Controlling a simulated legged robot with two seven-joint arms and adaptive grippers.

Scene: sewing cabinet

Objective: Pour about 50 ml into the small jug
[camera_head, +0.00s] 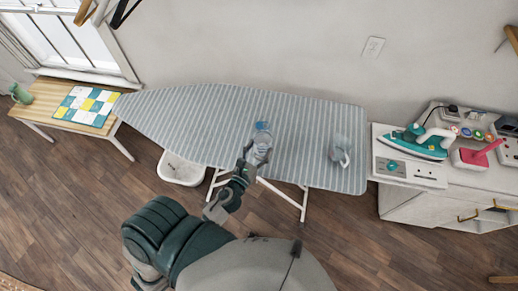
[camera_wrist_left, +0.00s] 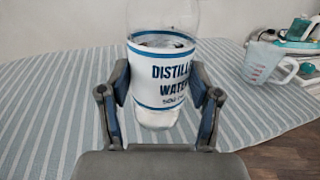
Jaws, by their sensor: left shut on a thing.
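A clear bottle with a blue cap (camera_head: 262,140) is at the front middle of the ironing board in the head view. My left gripper (camera_head: 250,158) is shut on it. In the left wrist view, the bottle's label (camera_wrist_left: 165,75) reads distilled water, and the bottle stands upright between the two fingers of the gripper (camera_wrist_left: 160,105). The small jug (camera_head: 340,151) is translucent and stands on the board to the right of the bottle. It also shows in the left wrist view (camera_wrist_left: 266,66), with red marks and a handle on its right. My right gripper is not in view.
The striped ironing board (camera_head: 200,120) is clear between bottle and jug. A teal iron (camera_head: 418,142) stands on the cabinet at the right. A patchwork piece (camera_head: 86,106) lies on the wooden table at the left. A white basin (camera_head: 181,169) is on the floor.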

